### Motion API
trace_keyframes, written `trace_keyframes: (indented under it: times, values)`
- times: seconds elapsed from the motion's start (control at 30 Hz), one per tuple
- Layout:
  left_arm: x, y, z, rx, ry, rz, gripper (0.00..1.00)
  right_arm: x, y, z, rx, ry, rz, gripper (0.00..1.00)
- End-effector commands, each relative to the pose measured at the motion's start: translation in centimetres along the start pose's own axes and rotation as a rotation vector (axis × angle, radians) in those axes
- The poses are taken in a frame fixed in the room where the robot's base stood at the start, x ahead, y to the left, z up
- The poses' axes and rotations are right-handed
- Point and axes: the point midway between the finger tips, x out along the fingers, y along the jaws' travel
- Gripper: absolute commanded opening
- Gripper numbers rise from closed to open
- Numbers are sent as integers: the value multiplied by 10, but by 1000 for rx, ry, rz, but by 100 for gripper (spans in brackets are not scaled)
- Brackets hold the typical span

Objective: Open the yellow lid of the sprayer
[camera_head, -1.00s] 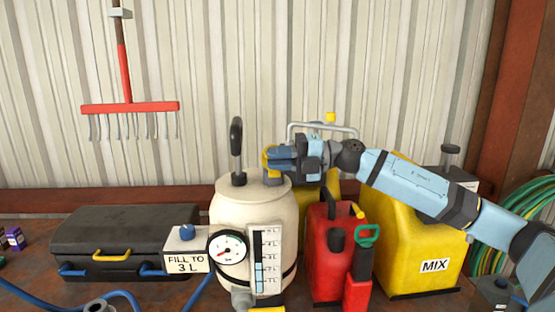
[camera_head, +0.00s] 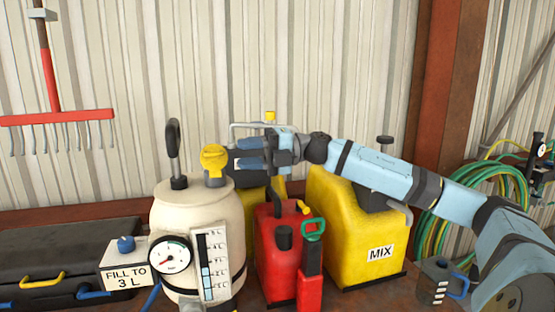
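The sprayer (camera_head: 175,215) is a cream tank with a black pump handle and a dial, standing front left of centre. Its yellow lid (camera_head: 213,160) is at the top right of the tank; its round face shows, but I cannot tell how far it is tilted. My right gripper (camera_head: 238,153) comes in from the right just beside the lid. Its two blue-padded fingers are apart, one above the other, with nothing visible held between them. I cannot tell whether they touch the lid. My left gripper is not in view.
A red can (camera_head: 275,255) and a yellow MIX can (camera_head: 350,220) stand right of the sprayer, below my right arm. A black case (camera_head: 70,255) and a FILL TO 3 L sign (camera_head: 124,275) are left. A grey jug (camera_head: 436,280) and hose (camera_head: 510,180) are right.

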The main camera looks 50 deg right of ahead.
Motion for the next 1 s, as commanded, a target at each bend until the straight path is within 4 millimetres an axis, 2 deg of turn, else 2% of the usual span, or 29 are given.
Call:
trace_keyframes:
  times: [0.03,0.7,1.0]
  values:
    - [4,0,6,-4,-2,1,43,-6,-6,0,2,-2,-4,36]
    - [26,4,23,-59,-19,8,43,-64,0,0,-4,2,6,36]
    - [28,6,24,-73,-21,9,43,-74,2,0,-3,0,2,36]
